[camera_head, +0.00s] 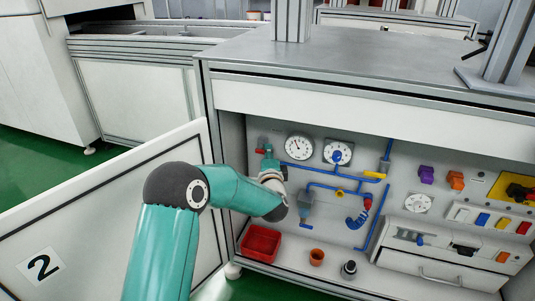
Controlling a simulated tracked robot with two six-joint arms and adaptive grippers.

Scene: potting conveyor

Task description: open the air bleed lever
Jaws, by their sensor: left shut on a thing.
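My left arm reaches from the bottom left into the open cabinet. Its gripper (268,162) is at the left end of the blue pipework on the back panel, at a small valve with a red lever (260,151). The gripper is shut on a part of this valve, which looks like the air bleed lever. My wrist and forearm hide much of the fingers and grip. My right gripper is not in view.
Two round gauges (299,146) and blue pipes (325,187) with yellow handles (374,175) are right of the gripper. A red bin (261,243) and a brown pot (316,257) stand on the cabinet floor. The open door (110,215) is at the left.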

